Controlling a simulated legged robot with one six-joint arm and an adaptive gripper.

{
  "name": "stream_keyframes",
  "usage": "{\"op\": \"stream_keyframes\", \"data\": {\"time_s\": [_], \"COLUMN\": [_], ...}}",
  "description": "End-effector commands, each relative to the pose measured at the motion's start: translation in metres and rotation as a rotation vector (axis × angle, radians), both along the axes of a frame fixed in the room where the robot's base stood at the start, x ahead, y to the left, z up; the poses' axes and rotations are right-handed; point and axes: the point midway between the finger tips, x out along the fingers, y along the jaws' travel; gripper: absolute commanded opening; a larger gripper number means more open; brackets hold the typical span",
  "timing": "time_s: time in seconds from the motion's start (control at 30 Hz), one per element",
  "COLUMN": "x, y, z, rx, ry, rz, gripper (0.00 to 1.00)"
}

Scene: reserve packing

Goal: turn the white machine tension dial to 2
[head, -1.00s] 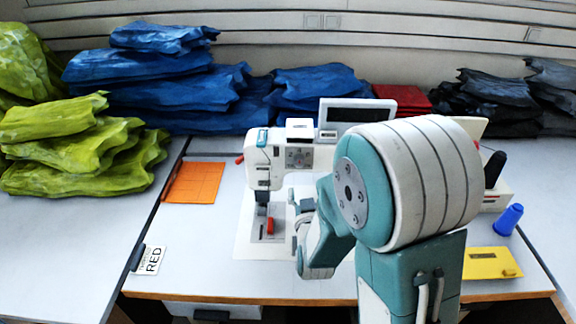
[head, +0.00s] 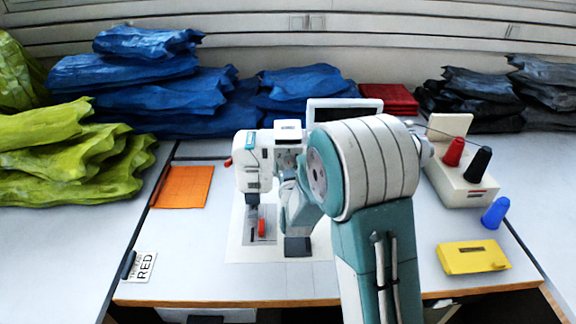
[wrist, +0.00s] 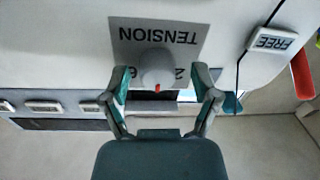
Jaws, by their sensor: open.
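The white sewing machine (head: 254,168) stands on the table in the head view, with my arm in front of its right part. In the wrist view its grey tension dial (wrist: 157,66) sits on a dark plate (wrist: 122,35) lettered TENSION, seen upside down. A red mark on the dial points to the bottom of the picture. The digits 2 and 6 show partly beside the dial. My gripper (wrist: 164,84) is open, one finger on each side of the dial, with gaps visible. In the head view my arm hides the fingers.
A thread stand (head: 460,186) with red and black spools is right of my arm, near a blue spool (head: 495,213) and a yellow box (head: 472,258). Bags line the back.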

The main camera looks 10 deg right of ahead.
Motion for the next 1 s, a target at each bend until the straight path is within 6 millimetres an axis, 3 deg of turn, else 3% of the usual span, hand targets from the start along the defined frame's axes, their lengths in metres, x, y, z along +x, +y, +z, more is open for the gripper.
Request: {"op": "stream_keyframes", "data": {"time_s": [0.17,0.33,0.37,0.77,1.0], "x": [0.0,-0.0001,0.0,0.0006,0.0008], "y": [-0.0002,0.0002,0.0002,0.0007,0.0013], "z": [0.0001,0.0003,0.0003,0.0005,0.0011], "rx": [0.0,0.0,0.0,-0.035,-0.163], "ry": [0.0,-0.001,-0.001,0.005,0.03], "rz": [0.0,0.0,0.0,0.001,0.002], "gripper": [0.78,0.07,0.0,0.0,0.0]}}
